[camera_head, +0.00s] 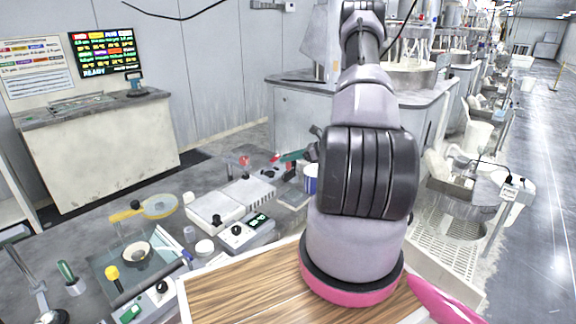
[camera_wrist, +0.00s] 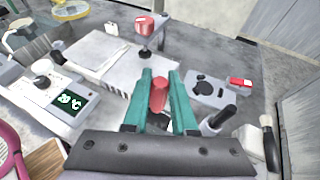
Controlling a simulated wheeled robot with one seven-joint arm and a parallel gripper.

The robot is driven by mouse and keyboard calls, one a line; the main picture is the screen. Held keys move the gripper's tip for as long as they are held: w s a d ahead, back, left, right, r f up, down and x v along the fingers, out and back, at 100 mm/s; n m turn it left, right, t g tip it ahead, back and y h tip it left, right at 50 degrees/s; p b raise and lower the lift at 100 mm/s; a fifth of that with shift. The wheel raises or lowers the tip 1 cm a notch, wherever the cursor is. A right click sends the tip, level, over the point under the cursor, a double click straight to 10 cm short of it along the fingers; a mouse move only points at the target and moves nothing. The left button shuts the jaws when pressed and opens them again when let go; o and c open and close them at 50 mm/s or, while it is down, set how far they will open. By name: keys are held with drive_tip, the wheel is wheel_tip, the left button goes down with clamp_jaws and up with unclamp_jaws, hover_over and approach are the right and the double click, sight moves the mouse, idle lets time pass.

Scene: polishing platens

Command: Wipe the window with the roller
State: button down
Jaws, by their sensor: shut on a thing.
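My gripper (camera_wrist: 160,105) has teal fingers shut on a red handle (camera_wrist: 159,95) in the wrist view. This looks like the roller's handle, but the rest of the held thing is hidden. In the head view my gripper (camera_head: 290,158) is small and partly hidden behind my arm, above the grey bench. A clear glass panel (camera_head: 112,262) at the lower left of the head view may be the window; I cannot tell for sure. My gripper is well to its right and apart from it.
A wooden board (camera_head: 235,295) lies nearest. A blue-and-white cup (camera_head: 310,180) stands close to my arm.

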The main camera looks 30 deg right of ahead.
drive_tip(key=shift+r, duration=1.5)
